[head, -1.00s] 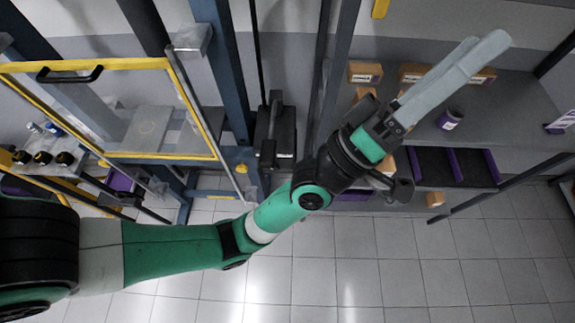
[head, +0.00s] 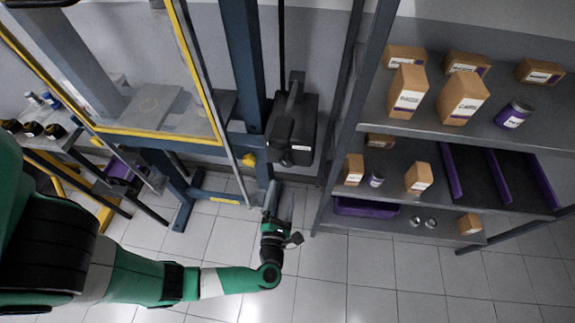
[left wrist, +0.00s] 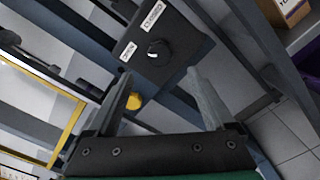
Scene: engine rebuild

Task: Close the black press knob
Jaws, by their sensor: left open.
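The black press knob (left wrist: 158,50) shows in the left wrist view on the face of a black control box (left wrist: 165,60), between an OPEN label (left wrist: 127,52) and a CLOSED label (left wrist: 153,15). It has a small white mark, but its exact setting is hard to read. My left gripper (head: 280,203) is open and empty below the box. In the left wrist view its fingers (left wrist: 165,90) point toward the box, apart from the knob.
The press has a yellow-edged clear guard (head: 212,85) and a yellow button (head: 249,160). A grey shelf (head: 400,125) with cardboard boxes and purple bins stands to the right. A side table with black knobs (head: 32,129) is at the left. Tiled floor is clear in front.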

